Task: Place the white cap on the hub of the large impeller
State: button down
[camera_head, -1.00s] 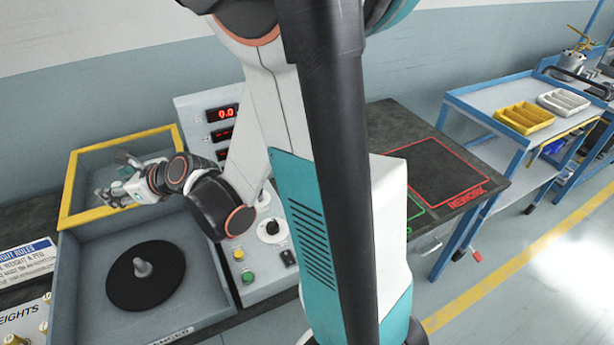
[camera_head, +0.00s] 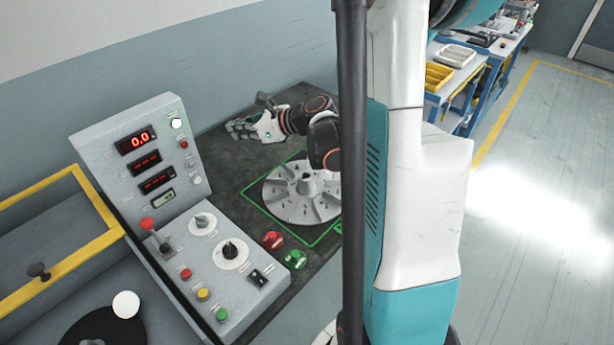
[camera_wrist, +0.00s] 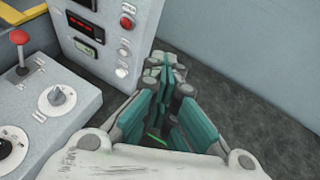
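The large impeller (camera_head: 284,203) is a grey finned disc lying flat on the bench inside a green outline. Its dark hub (camera_head: 306,178) stands at its centre, with nothing white on it. A white round piece (camera_head: 126,304), possibly the white cap, shows over a black disc (camera_head: 75,333) at the lower left; I cannot tell what supports it. My gripper (camera_head: 240,128) is behind and left of the impeller, apart from it. In the wrist view its teal fingers (camera_wrist: 168,85) converge, with no held object visible. The gap at the fingertips is unclear.
A control panel (camera_head: 150,180) with displays, knobs and a red lever (camera_head: 147,224) stands left of the impeller. Red and green buttons sit at the bench front. A yellow-framed enclosure (camera_head: 55,275) is at the left. Dark bench surface behind the impeller is clear.

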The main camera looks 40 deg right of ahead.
jog(key=s+d+r+n+y, duration=0.1)
jog(key=s+d, duration=0.4)
jog(key=d, duration=0.3)
jog(key=s+d+r+n+g+y, duration=0.1)
jog(key=s+d+r, duration=0.1)
jog(key=s+d, duration=0.3)
jog(key=d, duration=0.3)
jog(key=shift+s+g, duration=0.3)
jog(key=shift+s, duration=0.05)
jog(key=shift+r, duration=0.1)
